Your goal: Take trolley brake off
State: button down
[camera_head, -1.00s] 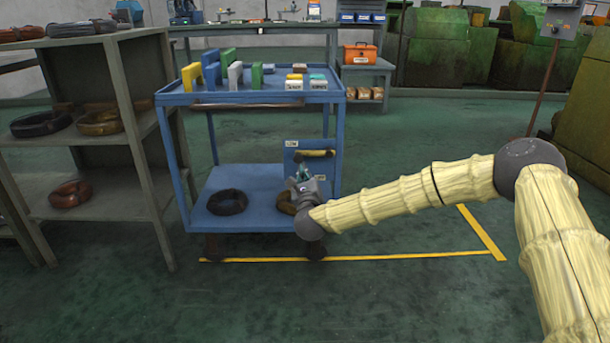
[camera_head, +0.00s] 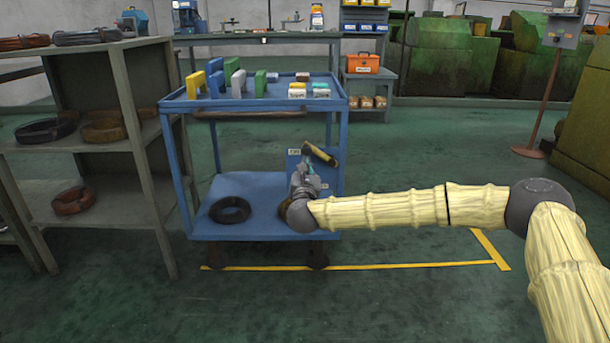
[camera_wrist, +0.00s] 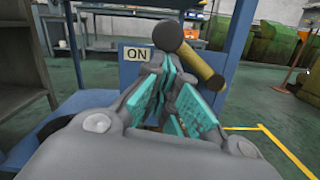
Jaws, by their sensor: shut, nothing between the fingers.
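The blue trolley (camera_head: 262,106) stands in the middle of the head view. A blue panel (camera_head: 293,160) on its right end carries the brake lever (camera_head: 320,154), a yellow bar that slants down to the right. In the wrist view the lever (camera_wrist: 203,68) runs from a dark round knob or pivot (camera_wrist: 168,36) at upper left. The panel's white label reads "ON" (camera_wrist: 137,54). My gripper (camera_head: 309,171) is just below the lever, its teal fingers (camera_wrist: 178,75) together and empty. The fingertips overlap the lever's pivot end in view; I cannot tell whether they touch it.
Coloured blocks (camera_head: 238,80) stand on the trolley's top shelf, and a black coil (camera_head: 230,210) lies on its lower shelf. A grey rack (camera_head: 145,150) stands close on the left. Yellow floor lines (camera_head: 420,265) run around the trolley. The floor to the right is open.

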jog(key=shift+d+r+m+h, duration=0.15)
jog(key=shift+d+r+m, duration=0.2)
jog(key=shift+r+m, duration=0.6)
jog(key=shift+d+r+m+h, duration=0.15)
jog(key=shift+d+r+m, duration=0.2)
jog(key=shift+r+m, duration=0.55)
jog(key=shift+f, duration=0.1)
jog(key=s, duration=0.7)
jog(key=shift+s+a+f, duration=0.2)
jog(key=shift+f, duration=0.25)
